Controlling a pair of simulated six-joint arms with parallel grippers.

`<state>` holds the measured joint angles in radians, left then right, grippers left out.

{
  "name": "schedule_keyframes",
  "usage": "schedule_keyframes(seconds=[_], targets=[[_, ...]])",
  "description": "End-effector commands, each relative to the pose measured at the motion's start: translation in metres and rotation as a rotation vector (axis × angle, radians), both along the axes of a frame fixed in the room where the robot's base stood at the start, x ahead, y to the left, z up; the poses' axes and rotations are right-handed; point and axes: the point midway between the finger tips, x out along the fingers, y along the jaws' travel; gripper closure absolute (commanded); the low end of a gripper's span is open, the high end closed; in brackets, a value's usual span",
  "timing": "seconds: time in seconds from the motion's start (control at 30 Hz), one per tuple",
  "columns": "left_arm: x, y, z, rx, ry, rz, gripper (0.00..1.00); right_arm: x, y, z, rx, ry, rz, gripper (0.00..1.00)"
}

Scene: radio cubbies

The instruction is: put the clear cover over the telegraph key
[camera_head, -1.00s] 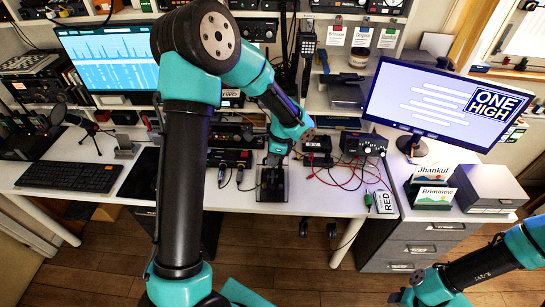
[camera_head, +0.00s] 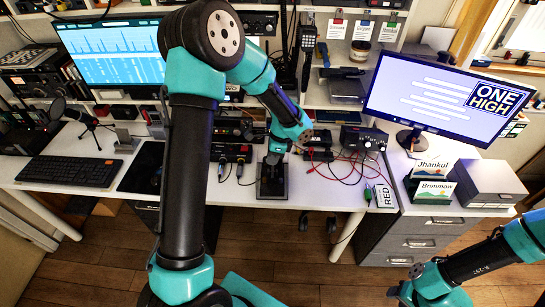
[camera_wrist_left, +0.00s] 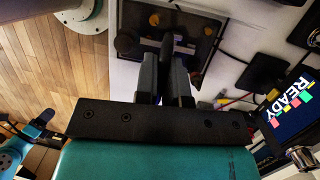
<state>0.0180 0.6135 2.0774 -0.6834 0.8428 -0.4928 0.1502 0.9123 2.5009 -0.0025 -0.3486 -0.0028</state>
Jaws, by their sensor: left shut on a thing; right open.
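The telegraph key's dark square base (camera_head: 266,190) lies near the front edge of the white desk. Its brass-coloured parts (camera_wrist_left: 153,18) show in the left wrist view. My left gripper (camera_head: 274,158) is pointed down right over the key; in the left wrist view its fingers (camera_wrist_left: 166,75) are closed together over the base. They are shut on the clear cover, whose see-through walls are hardly visible. I cannot tell whether the cover's rim touches the base. My right gripper (camera_head: 397,292) is open and empty at the lower right, far from the desk top.
A keyboard (camera_head: 69,172) and a dark pad (camera_head: 142,168) lie to the left on the desk. Black and red cables (camera_head: 345,172) and a dark device (camera_head: 363,138) are to the right. A drawer unit (camera_head: 420,235) with name cards and a monitor (camera_head: 448,97) stands further right.

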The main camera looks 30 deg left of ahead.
Motion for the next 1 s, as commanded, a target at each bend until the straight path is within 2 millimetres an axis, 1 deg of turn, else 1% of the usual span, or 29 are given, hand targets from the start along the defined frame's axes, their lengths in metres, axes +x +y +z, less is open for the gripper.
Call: schedule_keyframes(seconds=[0.03,0.33,0.57,0.73,0.87,1.0], targets=[[0.000,0.000,0.000,0.000,0.000,0.000,0.89,0.000,0.000,0.000,0.000,0.000,0.000,0.57],[0.000,0.000,0.000,0.000,0.000,0.000,0.60,0.000,0.000,0.000,0.000,0.000,0.000,0.57],[0.000,0.000,0.000,0.000,0.001,0.000,0.60,0.000,0.000,0.000,0.000,0.000,0.000,0.57],[0.002,-0.001,0.007,0.000,0.000,0.000,0.60,0.000,0.000,0.000,0.000,0.000,0.000,0.57],[0.006,-0.003,0.021,0.000,-0.003,-0.001,0.60,0.000,0.000,0.000,0.000,0.000,0.000,0.57],[0.012,-0.007,0.044,0.001,-0.003,0.000,0.60,0.000,0.000,0.000,0.000,0.000,0.000,0.57]])
